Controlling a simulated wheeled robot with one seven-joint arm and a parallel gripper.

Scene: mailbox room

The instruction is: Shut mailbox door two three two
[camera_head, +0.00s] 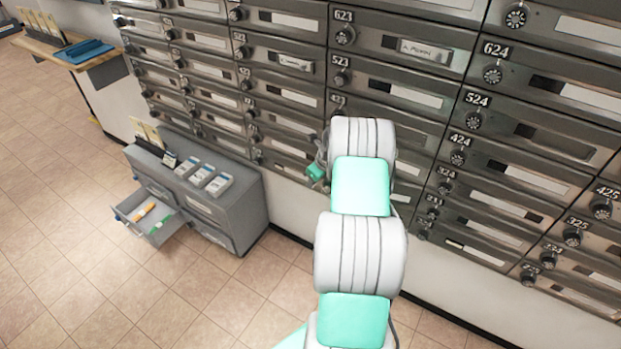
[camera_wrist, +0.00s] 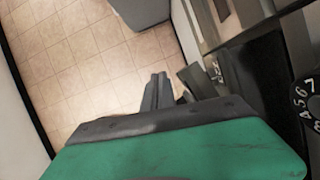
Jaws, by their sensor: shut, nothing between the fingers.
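My arm covers part of the mailbox wall in the head view. A small green and grey part of my gripper shows left of my arm beside the lower mailboxes, with its fingertips hidden there. In the wrist view my gripper (camera_wrist: 158,90) is shut and empty, its fingers together over the floor. A dark, narrow panel (camera_wrist: 197,82) stands out from the mailbox fronts just right of the fingers. It may be an open mailbox door; I cannot tell whether the fingers touch it. I cannot read a label for door 232 in either view.
A grey drawer cabinet (camera_head: 225,200) stands left of my arm, with one drawer (camera_head: 148,217) pulled out. Mailboxes with dials fill the wall (camera_head: 400,85). A ledge with a blue item (camera_head: 85,50) is at far left. The tiled floor (camera_head: 70,250) is clear at front left.

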